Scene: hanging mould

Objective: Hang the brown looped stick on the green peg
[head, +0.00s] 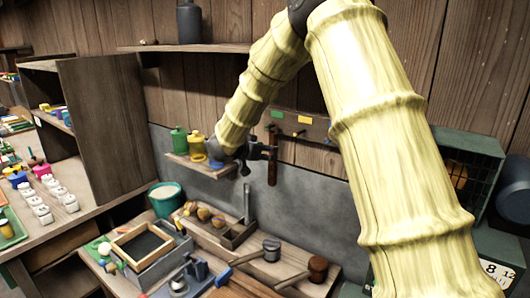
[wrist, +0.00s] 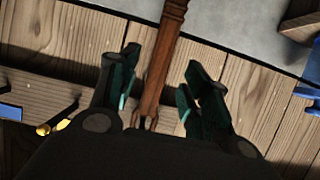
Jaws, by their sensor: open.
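The brown looped stick (head: 272,165) stands upright against the wall, below the green patch (head: 277,114) on the wooden rail. In the wrist view the stick (wrist: 172,30) runs between the two dark fingers of my gripper (wrist: 162,88). The fingers are open, one on each side of the stick, with a visible gap on both sides. In the head view my gripper (head: 260,152) is at the stick's upper part. The stick's narrow forked or looped end (wrist: 148,118) shows near my gripper's body. The green peg itself is not clear, and I cannot tell whether the loop is around it.
A yellow patch (head: 305,119) is on the rail to the right. A small shelf (head: 200,166) with green and yellow bottles is left of my gripper. Below are a bench with mallets (head: 317,268) and a teal bucket (head: 164,198). A wire cage (head: 468,165) stands right.

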